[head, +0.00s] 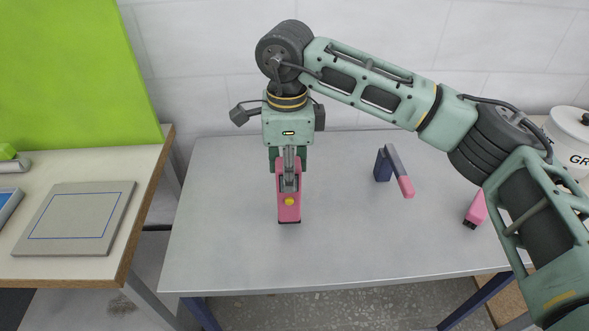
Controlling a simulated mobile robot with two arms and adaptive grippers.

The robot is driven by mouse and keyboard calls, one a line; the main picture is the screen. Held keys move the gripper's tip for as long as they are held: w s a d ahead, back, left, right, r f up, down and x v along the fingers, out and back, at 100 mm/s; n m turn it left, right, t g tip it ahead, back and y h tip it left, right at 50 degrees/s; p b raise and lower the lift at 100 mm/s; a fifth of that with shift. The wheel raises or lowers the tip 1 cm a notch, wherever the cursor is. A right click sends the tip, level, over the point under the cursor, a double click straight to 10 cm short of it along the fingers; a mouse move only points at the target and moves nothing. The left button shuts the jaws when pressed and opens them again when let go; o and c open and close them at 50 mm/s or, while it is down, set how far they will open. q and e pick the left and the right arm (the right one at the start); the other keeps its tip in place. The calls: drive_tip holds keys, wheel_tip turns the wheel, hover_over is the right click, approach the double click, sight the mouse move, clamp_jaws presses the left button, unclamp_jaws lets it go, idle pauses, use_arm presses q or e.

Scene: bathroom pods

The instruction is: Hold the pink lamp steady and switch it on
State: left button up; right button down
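A pink block-shaped body (288,213) with a yellow round button and a dark lower edge is near the middle of the grey table; it looks like the pink lamp. My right gripper (289,183) points down over its upper part, with a grey finger in front of the pink surface just above the button. The other finger is hidden, so I cannot tell whether it grips the body or only touches it. No light shows on the body. My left gripper is out of view.
To the right on the table (230,265) are a dark blue block with a grey and pink bar (405,185) and a pink piece with a black end (476,210). A white lidded pot (570,140) is at the far right. The table front is clear.

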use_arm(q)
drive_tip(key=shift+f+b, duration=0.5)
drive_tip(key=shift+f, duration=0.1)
use_arm(e)
drive_tip(key=shift+w+a+f, duration=0.3)
drive_tip(key=shift+a+f, duration=0.2)
drive_tip(key=shift+w+a+f, duration=0.3)
drive_tip(key=shift+a+f, duration=0.2)
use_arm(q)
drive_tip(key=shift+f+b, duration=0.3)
use_arm(e)
drive_tip(key=shift+f, duration=0.25)
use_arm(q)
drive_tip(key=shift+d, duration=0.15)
use_arm(e)
drive_tip(key=shift+d, duration=0.1)
drive_tip(key=c, duration=1.4)
unclamp_jaws()
drive_tip(key=shift+c, duration=0.3)
drive_tip(key=c, duration=1)
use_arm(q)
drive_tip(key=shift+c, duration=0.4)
